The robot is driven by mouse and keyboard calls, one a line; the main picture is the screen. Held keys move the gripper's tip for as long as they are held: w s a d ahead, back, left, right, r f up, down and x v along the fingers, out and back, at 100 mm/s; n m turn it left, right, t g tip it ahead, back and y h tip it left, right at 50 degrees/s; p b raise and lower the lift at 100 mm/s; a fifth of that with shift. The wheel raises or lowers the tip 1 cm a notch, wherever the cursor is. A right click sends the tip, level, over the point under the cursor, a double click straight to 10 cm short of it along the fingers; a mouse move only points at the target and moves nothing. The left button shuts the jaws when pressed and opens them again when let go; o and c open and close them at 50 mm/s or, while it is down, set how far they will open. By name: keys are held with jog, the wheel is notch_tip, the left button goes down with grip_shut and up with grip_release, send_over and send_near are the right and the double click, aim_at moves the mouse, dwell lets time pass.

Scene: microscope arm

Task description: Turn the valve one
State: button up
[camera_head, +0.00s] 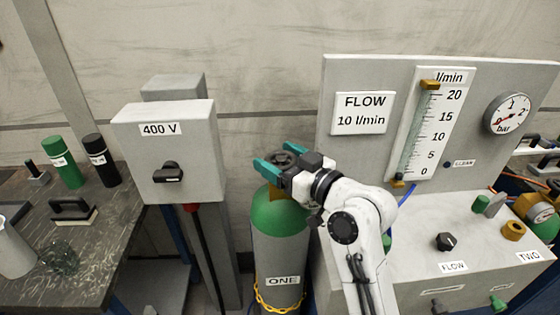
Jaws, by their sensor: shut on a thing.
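A grey gas cylinder (280,252) with a green shoulder stands upright in the middle, with a label (283,281) reading ONE. Its valve has a dark round handwheel (281,160) on top. My gripper (272,161) reaches in from the right with teal fingers on either side of the handwheel, shut on it. Part of the wheel and most of the valve body are hidden behind my fingers and hand.
A grey 400 V switch box (170,150) stands close left of the cylinder. At right a flow panel (350,75) carries a flow tube (430,125) and a pressure gauge (507,114). A yellow chain (268,302) crosses the cylinder. A dark bench (105,225) with bottles lies far left.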

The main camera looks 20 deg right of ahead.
jog(key=o, duration=1)
jog(key=shift+c, duration=0.2)
jog(key=shift+s, duration=0.1)
jog(key=b+v, duration=0.2)
jog(key=v, duration=0.8)
jog(key=shift+s+d, duration=0.15)
jog(key=shift+s, duration=0.1)
